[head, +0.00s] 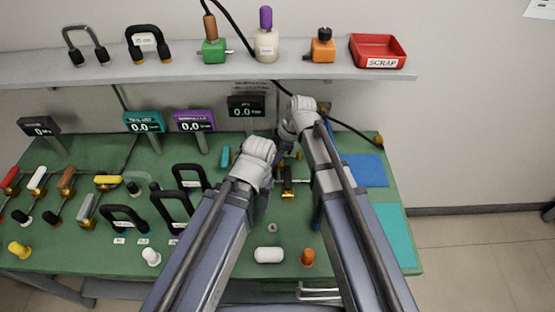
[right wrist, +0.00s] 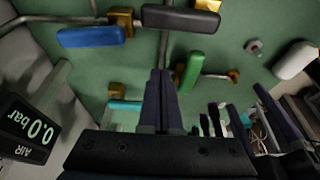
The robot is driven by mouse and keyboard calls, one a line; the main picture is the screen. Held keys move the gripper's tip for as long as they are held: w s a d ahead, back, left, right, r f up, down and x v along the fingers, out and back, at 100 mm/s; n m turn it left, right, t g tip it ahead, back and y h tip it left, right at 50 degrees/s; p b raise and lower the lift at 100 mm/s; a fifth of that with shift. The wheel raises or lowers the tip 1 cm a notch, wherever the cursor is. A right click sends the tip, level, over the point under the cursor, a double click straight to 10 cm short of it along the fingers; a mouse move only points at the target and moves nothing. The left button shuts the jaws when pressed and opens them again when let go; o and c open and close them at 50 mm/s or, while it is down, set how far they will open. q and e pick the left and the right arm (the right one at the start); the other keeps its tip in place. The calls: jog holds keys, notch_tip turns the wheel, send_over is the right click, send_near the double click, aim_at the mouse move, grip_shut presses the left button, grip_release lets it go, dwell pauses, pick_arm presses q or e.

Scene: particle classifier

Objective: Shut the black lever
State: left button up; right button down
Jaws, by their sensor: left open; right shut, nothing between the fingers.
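The black lever (right wrist: 181,20) shows at the top of the right wrist view, lying crosswise beside a brass valve body. In the head view a black lever handle (head: 288,173) shows between my arms. My right gripper (right wrist: 160,76) is shut and empty; its fingertips point toward the black lever, apart from it in the picture. In the head view my right gripper (head: 284,142) is mostly hidden behind its own wrist. My left gripper (head: 262,202) is beside the lever on its left, open, its fingers partly hidden by the arm.
Near my right fingers are a green lever (right wrist: 193,70), a blue lever (right wrist: 90,37) and a teal handle (right wrist: 125,104). A gauge reading 0.0 bar (right wrist: 28,130) stands at the left. Shelf (head: 180,68) spans behind.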

aim_at(288, 179)
pick_arm(q)
notch_tip(288, 179, down, 5)
jog(key=b, duration=0.4)
jog(key=shift+f, duration=0.2)
pick_arm(e)
jog(key=x, duration=0.5)
jog(key=shift+d+f, duration=0.1)
jog(key=shift+f, duration=0.25)
pick_arm(q)
jog(key=shift+r+p, duration=0.3)
jog(key=shift+r, duration=0.1)
pick_arm(e)
jog(key=d, duration=0.3)
jog(key=shift+r, duration=0.4)
jog(key=shift+d, duration=0.45)
jog(key=shift+w, duration=0.1)
